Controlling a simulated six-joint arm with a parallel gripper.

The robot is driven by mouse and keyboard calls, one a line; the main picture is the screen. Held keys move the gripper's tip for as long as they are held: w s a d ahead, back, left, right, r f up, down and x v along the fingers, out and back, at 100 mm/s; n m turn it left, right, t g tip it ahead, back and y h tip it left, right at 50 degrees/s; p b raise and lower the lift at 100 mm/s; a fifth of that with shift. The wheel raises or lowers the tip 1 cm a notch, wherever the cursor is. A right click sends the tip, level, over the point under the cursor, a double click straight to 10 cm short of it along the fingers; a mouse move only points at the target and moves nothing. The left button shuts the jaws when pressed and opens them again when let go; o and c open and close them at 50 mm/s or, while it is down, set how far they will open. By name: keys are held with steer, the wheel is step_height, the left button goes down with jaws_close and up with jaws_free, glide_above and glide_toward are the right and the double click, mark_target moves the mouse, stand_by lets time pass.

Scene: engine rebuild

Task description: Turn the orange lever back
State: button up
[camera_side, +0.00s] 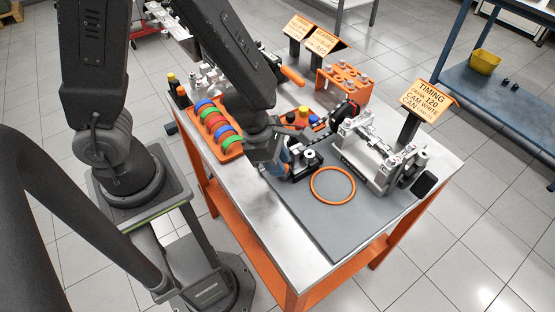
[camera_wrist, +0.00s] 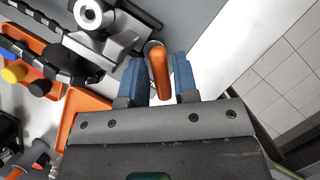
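The orange lever (camera_wrist: 159,70) shows in the wrist view as a rounded bar rising between the two blue fingertips of my gripper (camera_wrist: 160,82). The fingers stand on either side of it, with narrow gaps seeming to show near its lower end. The lever's upper end meets a grey metal fixture that has a white round part (camera_wrist: 91,14) beside it. In the side view my gripper (camera_side: 285,160) is low over the table beside the small black and metal fixture (camera_side: 306,161). The lever is hidden there behind my gripper and wrist.
An orange ring (camera_side: 333,201) lies on the grey mat (camera_side: 318,232). A metal engine block (camera_side: 376,155) stands to the right, by the timing sign (camera_side: 429,101). A rack of coloured rings (camera_side: 230,153) and an orange tray of coloured caps (camera_side: 316,117) are close to my arm.

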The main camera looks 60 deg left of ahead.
steer(key=shift+c, duration=0.2)
jaws_close()
steer(key=shift+s+d+n+t+y, duration=0.15)
steer(key=shift+n+y, duration=0.1)
steer(key=shift+n, duration=0.55)
steer(key=shift+s+a+n+t+y, duration=0.15)
steer(key=shift+n+y, duration=0.1)
steer(key=shift+n, duration=0.55)
steer(key=shift+w+d, duration=0.1)
